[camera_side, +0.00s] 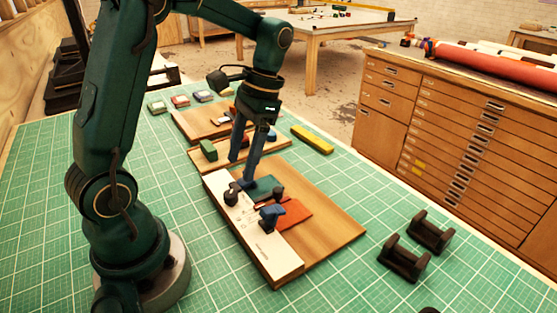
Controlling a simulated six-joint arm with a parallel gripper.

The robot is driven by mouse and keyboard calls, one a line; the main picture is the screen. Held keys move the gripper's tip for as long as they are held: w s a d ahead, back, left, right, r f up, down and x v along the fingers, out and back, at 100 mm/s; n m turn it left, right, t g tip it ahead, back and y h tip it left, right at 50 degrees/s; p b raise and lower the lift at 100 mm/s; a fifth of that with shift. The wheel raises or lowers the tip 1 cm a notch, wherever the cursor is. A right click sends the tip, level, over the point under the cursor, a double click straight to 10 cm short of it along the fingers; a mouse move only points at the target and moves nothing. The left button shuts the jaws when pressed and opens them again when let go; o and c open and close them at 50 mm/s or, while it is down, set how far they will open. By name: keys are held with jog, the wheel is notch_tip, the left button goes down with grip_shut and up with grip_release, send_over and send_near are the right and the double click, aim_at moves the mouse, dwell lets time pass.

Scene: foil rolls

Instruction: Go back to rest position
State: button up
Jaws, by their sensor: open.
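My gripper (241,170) points down over the work area, its two long blue fingers spread apart with nothing visible between them. The fingertips are close to the far end of a wooden board (335,228) that has a white panel (262,248) along its left side. A teal flat piece (265,188) and an orange flat piece (294,213) lie on this board, with small blue and black fittings beside them. I cannot tell whether the fingertips touch anything.
A second board (265,148) with a green block (208,149) lies behind. A yellow bar (312,139) lies at its right. Black roll stands (404,259) are on the right of the green mat (345,290). A drawer cabinet (455,140) stands beyond. The front mat is mostly clear.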

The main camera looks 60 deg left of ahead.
jog(key=s+d+r+t, duration=0.4)
jog(key=s+d+t, duration=0.2)
jog(key=d+t, duration=0.3)
jog(key=shift+r, duration=0.4)
